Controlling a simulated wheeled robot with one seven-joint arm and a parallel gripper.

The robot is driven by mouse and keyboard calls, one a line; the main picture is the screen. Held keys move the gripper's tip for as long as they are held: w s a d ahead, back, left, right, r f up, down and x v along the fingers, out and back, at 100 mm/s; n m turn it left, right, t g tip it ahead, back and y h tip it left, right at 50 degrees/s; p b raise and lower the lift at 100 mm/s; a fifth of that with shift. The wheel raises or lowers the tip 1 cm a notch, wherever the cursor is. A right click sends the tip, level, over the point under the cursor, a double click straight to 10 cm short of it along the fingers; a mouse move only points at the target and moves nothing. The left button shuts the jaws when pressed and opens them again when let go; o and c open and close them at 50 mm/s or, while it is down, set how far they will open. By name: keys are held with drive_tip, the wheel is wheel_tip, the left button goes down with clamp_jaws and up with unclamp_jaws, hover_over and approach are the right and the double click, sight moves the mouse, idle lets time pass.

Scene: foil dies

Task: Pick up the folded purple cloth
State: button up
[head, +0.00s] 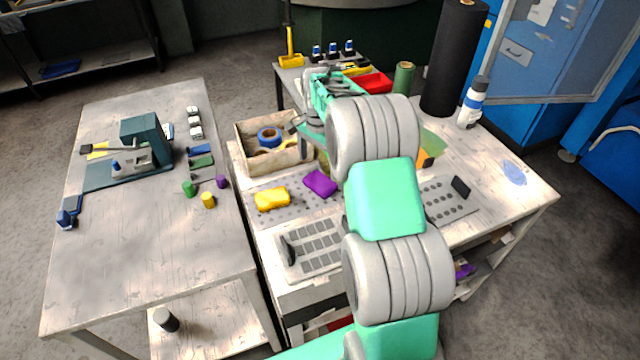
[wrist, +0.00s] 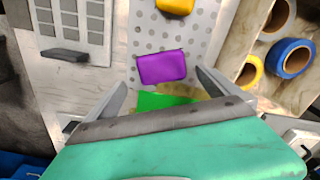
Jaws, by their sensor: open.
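The folded purple cloth (head: 320,183) lies flat on a perforated pale mat (head: 287,211) on the right-hand workbench, to the right of a folded yellow cloth (head: 271,198). In the wrist view the purple cloth (wrist: 162,67) lies ahead of my gripper (wrist: 165,82), roughly in line with the gap between the fingers. A green piece (wrist: 166,101) shows between the purple cloth and the gripper. In the head view my arm hides part of the bench, and the fingertips are hard to make out.
A wooden box (head: 272,143) with blue and yellow tape rolls stands beside the mat. A grey slotted tray (head: 314,248) lies nearer me. A black roll (head: 455,60) and a white bottle (head: 472,103) stand at the right. A second table (head: 150,240) is at the left.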

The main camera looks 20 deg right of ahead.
sight(320, 180)
drive_tip(key=shift+m, duration=0.3)
drive_tip(key=f+p, duration=0.1)
drive_tip(key=f, duration=0.2)
drive_tip(key=f+p, duration=0.1)
drive_tip(key=f, duration=0.2)
drive_tip(key=f+p, duration=0.1)
drive_tip(key=f, duration=0.2)
drive_tip(key=shift+w+d, duration=0.25)
drive_tip(key=shift+d, duration=0.1)
drive_tip(key=shift+r, duration=0.1)
drive_tip(key=c, duration=1.3)
drive_tip(key=shift+o, duration=0.2)
drive_tip(key=shift+r, duration=0.25)
wheel_tip(320, 180, up, 2)
drive_tip(key=shift+w+r+b, duration=0.15)
drive_tip(key=shift+b, duration=1.1)
drive_tip(key=s+r+b, duration=0.4)
drive_tip(key=s+r, duration=0.6)
drive_tip(key=s, duration=0.4)
drive_tip(key=shift+s, duration=0.15)
